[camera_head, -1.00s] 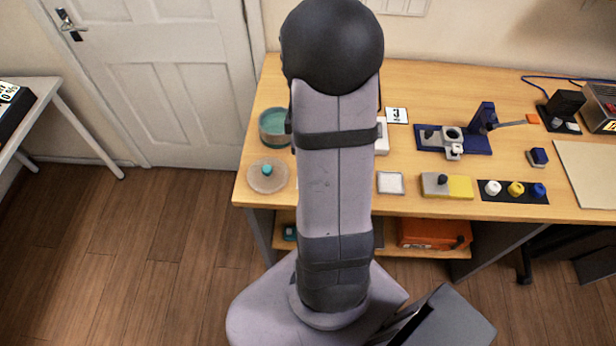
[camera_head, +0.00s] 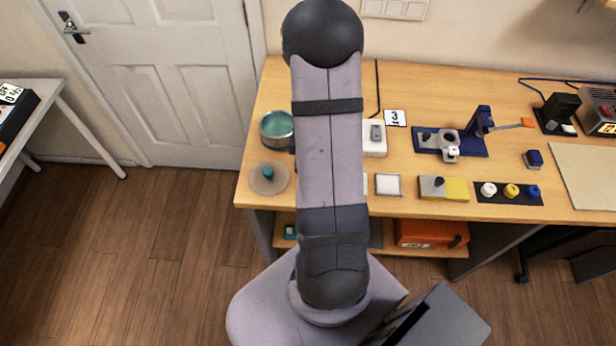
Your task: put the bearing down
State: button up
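I cannot make out a bearing anywhere in the head view. My own arm stands upright through the middle of the picture and covers part of the bench. My gripper is hidden behind the arm, so its fingers and anything in them do not show. A round metal bowl with teal contents (camera_head: 277,124) stands at the left of the bench. A clear round dish with a teal knob (camera_head: 257,180) sits in front of it, near the bench's left edge.
Right of my arm on the bench (camera_head: 440,90) are a white box with a grey top (camera_head: 375,147), a "3" card (camera_head: 395,118), a white square tray (camera_head: 388,185), a blue fixture (camera_head: 476,147), a grey-yellow block (camera_head: 457,189) and a dark strip with three knobs (camera_head: 511,199).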

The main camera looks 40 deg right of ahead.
jog(key=shift+f, duration=0.45)
grip_shut()
jog(key=shift+r, duration=0.15)
notch_tip(320, 180, up, 10)
jog(key=b, duration=0.2)
dwell(0.5)
